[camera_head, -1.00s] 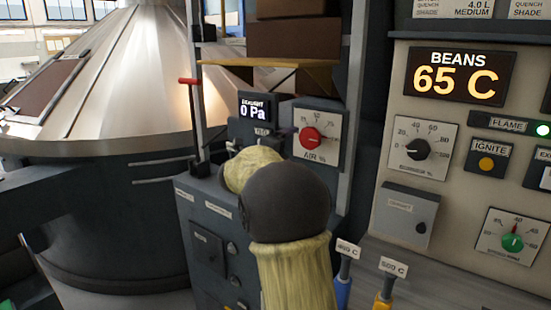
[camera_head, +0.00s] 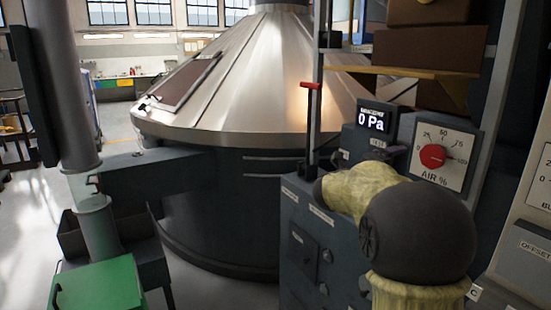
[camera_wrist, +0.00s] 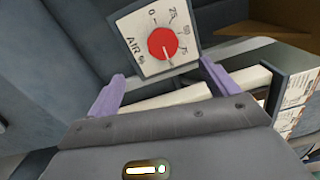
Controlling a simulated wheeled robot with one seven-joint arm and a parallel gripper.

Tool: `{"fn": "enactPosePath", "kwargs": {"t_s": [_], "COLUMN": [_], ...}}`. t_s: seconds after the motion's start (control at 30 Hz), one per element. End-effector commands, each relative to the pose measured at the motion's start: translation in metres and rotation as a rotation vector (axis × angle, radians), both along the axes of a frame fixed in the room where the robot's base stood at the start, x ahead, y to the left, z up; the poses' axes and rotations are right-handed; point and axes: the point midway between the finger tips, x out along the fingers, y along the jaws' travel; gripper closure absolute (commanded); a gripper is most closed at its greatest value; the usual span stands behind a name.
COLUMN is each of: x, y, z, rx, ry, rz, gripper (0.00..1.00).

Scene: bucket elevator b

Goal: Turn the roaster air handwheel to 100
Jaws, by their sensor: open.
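The roaster air handwheel is a red round knob (camera_head: 432,156) on a pale square dial plate marked AIR %. In the wrist view the red knob (camera_wrist: 162,43) is ahead of my gripper (camera_wrist: 162,70), whose two purple fingers are apart, one on each side below the dial. No contact with the knob shows. A white pointer on the knob appears to point beyond the 75 mark; the exact reading is too small to tell. In the head view my wrist hides most of my gripper, just left of the dial.
A draught display (camera_head: 374,119) reading 0 Pa is left of the dial. A red-handled upright lever (camera_head: 311,88) stands further left, before the large metal cone (camera_head: 255,75). A wooden shelf (camera_head: 410,72) with boxes is above. A green box (camera_head: 100,285) is at lower left.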

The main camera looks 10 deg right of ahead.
Motion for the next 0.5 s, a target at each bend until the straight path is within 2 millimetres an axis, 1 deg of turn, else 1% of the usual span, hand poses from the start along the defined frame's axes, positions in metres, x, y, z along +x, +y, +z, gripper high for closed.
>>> {"fn": "enactPosePath", "kwargs": {"t_s": [0.07,0.17,0.27,0.3,0.37,0.4,0.47,0.5], "x": [0.006,0.019,0.029,0.031,0.030,0.027,0.018,0.009], "y": [0.008,0.029,0.061,0.077,0.101,0.116,0.139,0.154], "z": [-0.004,-0.015,-0.038,-0.050,-0.071,-0.086,-0.111,-0.128], "rx": [-0.022,-0.074,-0.153,-0.188,-0.244,-0.280,-0.334,-0.371], "ry": [0.050,0.172,0.353,0.435,0.560,0.645,0.772,0.858], "rz": [0.062,0.208,0.408,0.495,0.625,0.711,0.838,0.922], "gripper": [0.14,0.14,0.14,0.14,0.14,0.14,0.14,0.14]}}
